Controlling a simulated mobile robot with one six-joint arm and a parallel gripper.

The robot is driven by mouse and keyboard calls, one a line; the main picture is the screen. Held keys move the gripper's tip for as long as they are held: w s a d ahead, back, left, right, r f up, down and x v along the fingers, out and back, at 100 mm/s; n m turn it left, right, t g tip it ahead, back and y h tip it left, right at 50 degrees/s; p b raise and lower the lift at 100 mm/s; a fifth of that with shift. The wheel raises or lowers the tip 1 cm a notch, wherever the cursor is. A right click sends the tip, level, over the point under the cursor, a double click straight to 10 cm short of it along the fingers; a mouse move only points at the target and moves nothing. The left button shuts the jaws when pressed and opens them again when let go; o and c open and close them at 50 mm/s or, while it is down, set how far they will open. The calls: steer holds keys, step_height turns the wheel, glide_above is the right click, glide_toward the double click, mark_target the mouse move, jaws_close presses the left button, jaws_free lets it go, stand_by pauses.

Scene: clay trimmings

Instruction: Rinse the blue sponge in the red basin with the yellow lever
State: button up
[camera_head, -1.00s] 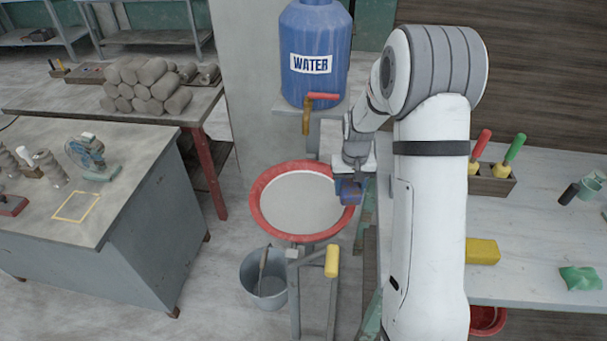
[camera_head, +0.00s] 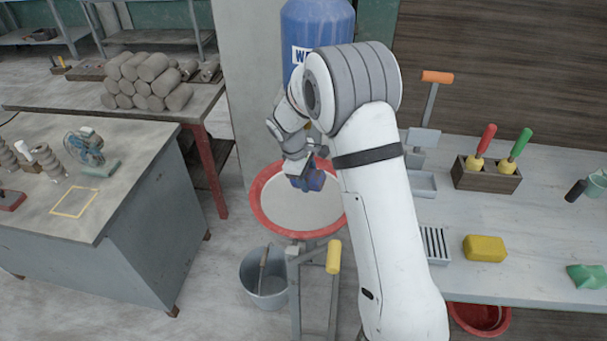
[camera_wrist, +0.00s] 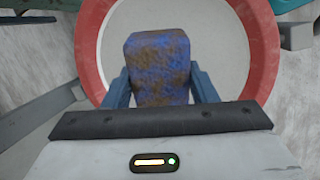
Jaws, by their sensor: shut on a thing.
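My gripper (camera_head: 300,181) is shut on the blue sponge (camera_head: 314,180) and holds it over the red basin (camera_head: 262,218). In the wrist view the sponge (camera_wrist: 158,68) is blue with brown clay stains, between my two fingers, with the red rim (camera_wrist: 88,50) around it. The basin looks whitish inside; I cannot tell whether the sponge touches its content. The yellow lever (camera_head: 333,256) stands at the front of the basin's stand, apart from my gripper. The blue water tank (camera_head: 318,22) is behind, partly hidden by my arm.
A grey bucket (camera_head: 264,282) stands on the floor below the basin. On the right bench (camera_head: 530,225) are a yellow block (camera_head: 485,248), a green cloth (camera_head: 588,278), a slotted tray (camera_head: 435,243) and a wooden holder (camera_head: 488,174) with red- and green-handled tools. A grey table (camera_head: 135,215) is at left.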

step_height(320, 180, down, 9)
steer(key=b, duration=0.5)
steer(key=shift+r, duration=0.15)
steer(key=shift+w+d, duration=0.1)
steer(key=shift+d, duration=0.05)
stand_by(0.5)
steer(key=shift+w+d, duration=0.15)
steer(key=shift+d, duration=0.15)
steer(key=shift+a, duration=0.2)
steer(key=shift+s+a, duration=0.25)
steer(key=shift+d, duration=0.1)
stand_by(0.4)
steer(key=shift+w+d, duration=0.25)
steer(key=shift+d, duration=0.1)
steer(key=shift+r, duration=0.1)
